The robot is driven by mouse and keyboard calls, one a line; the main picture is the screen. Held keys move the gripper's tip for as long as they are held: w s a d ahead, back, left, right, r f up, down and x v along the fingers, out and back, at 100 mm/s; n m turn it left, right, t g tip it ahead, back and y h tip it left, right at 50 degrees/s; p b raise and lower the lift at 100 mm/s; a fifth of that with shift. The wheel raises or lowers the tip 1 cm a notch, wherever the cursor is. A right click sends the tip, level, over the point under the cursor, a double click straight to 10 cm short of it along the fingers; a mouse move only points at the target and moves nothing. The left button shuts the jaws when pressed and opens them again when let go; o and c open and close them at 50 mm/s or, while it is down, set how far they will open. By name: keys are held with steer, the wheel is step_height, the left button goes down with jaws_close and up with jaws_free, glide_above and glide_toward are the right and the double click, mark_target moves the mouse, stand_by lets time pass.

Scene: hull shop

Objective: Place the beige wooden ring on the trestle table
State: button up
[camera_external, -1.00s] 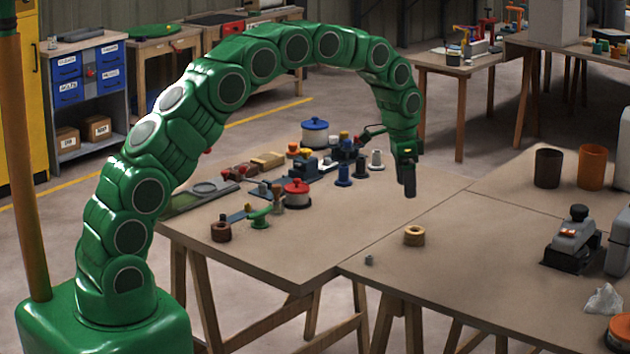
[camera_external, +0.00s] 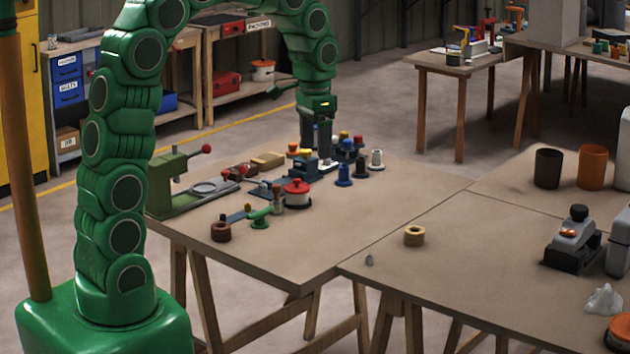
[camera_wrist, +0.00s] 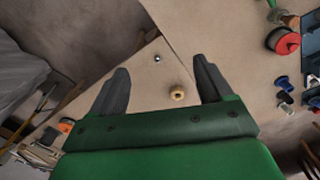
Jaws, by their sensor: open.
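The beige wooden ring (camera_external: 414,236) lies flat on the trestle table (camera_external: 455,250), just right of the seam between two tabletop sections. It also shows in the wrist view (camera_wrist: 177,94), small and well beyond my fingers, with bare tabletop around it. My gripper (camera_external: 317,148) hangs over the far part of the left section, above the cluttered items and well away from the ring. In the wrist view my gripper (camera_wrist: 161,65) has its two dark fingers spread wide with nothing held between them.
A small grey piece (camera_external: 369,260) lies near the ring. A red-lidded pot (camera_external: 297,194), a dark brown ring (camera_external: 221,231) and a green vise-like tool (camera_external: 180,185) stand on the left section. Brown (camera_external: 548,168) and orange (camera_external: 592,166) cups stand right. The tabletop around the ring is mostly clear.

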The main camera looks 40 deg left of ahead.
steer(key=s+a+n, duration=0.2)
steer(key=s+a, duration=0.1)
steer(key=s, duration=1.4)
steer(key=s+a+r+n+g, duration=0.1)
steer(key=s+a+n, duration=0.2)
steer(key=s, duration=1.5)
steer(key=shift+a+g+y, duration=0.3)
